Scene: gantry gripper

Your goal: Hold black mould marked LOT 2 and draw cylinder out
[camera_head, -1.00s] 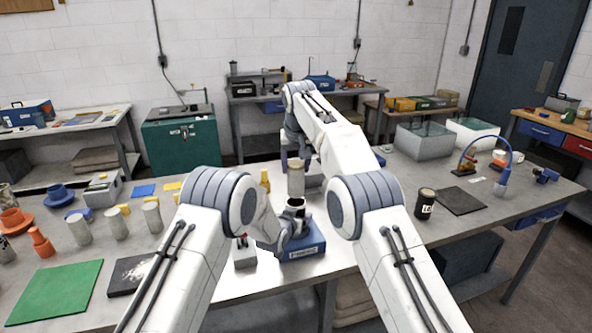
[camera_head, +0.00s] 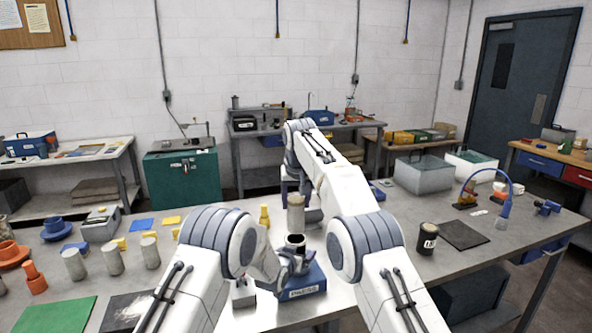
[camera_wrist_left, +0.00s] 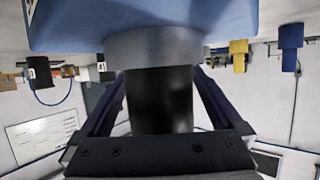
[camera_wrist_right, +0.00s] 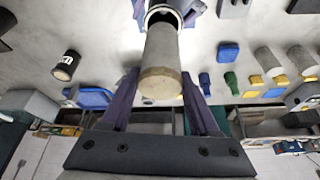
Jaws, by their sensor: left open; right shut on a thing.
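A grey cylinder (camera_head: 296,214) stands upright above a black mould (camera_head: 296,243), in line with its open mouth. My right gripper (camera_wrist_right: 160,82) is shut on the cylinder. The mould stands on a blue block (camera_head: 303,285) with a white label. My left gripper (camera_wrist_left: 160,108) is open, its fingers on either side of the mould, which also shows in the left wrist view (camera_wrist_left: 160,100). No lettering shows on this mould. Another black mould (camera_head: 428,238) with a partly legible white label stands at right.
Several grey cylinders (camera_head: 113,260) and an orange part (camera_head: 36,283) stand on the left of the bench. A dark mat (camera_head: 463,235) and a blue hooped device (camera_head: 502,200) are at right. The bench around the right mould is fairly clear.

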